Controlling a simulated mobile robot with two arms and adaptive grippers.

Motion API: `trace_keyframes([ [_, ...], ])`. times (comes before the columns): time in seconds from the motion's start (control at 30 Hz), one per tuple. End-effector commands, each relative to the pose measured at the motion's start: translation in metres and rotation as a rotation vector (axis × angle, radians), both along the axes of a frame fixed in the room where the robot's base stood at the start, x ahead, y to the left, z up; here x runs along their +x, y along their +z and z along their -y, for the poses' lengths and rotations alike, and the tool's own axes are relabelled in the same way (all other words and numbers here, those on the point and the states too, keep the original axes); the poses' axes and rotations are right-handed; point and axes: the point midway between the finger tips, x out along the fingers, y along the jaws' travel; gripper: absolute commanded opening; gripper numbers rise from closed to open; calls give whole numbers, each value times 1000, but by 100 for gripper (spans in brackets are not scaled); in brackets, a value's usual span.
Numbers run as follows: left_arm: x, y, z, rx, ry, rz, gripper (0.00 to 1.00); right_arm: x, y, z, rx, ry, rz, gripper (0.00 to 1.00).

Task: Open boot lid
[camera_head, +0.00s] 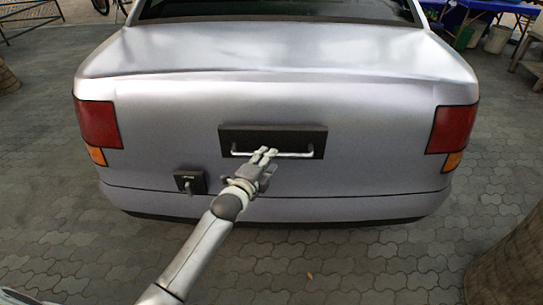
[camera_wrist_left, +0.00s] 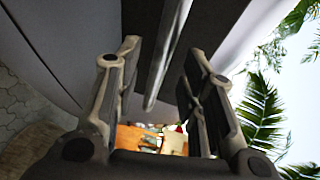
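The silver boot lid (camera_head: 380,115) is the rear of a car and looks closed. A black plate (camera_head: 270,136) in its middle carries a pale horizontal bar handle (camera_head: 296,154). My left gripper (camera_head: 264,154) is at the left-centre part of the handle. In the left wrist view its two fingers (camera_wrist_left: 163,55) are apart, with the bar handle (camera_wrist_left: 158,72) running between them; I see gaps on both sides of the bar. The gripper hides part of the handle in the head view. My right gripper is not in view.
A small black latch box (camera_head: 189,182) sits on the car's lower left, left of my left gripper. Red tail lights (camera_head: 98,123) flank the lid. Paved ground (camera_head: 330,270) in front is clear. A trunk-like object (camera_head: 515,265) stands at lower right. Blue tables (camera_head: 490,6) are far behind.

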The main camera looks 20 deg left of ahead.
Motion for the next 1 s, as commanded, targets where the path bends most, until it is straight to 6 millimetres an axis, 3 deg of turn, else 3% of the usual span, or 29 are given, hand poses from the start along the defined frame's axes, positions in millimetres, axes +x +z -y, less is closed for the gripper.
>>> trace_keyframes([
  [0.3,31,-5,4,0,0,1,37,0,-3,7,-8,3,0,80],
  [0.67,34,-6,4,0,-1,0,37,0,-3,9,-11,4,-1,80],
  [0.97,34,-6,4,-1,0,0,0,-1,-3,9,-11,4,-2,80],
  [1.0,34,-6,4,-1,0,0,0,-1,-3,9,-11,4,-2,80],
])
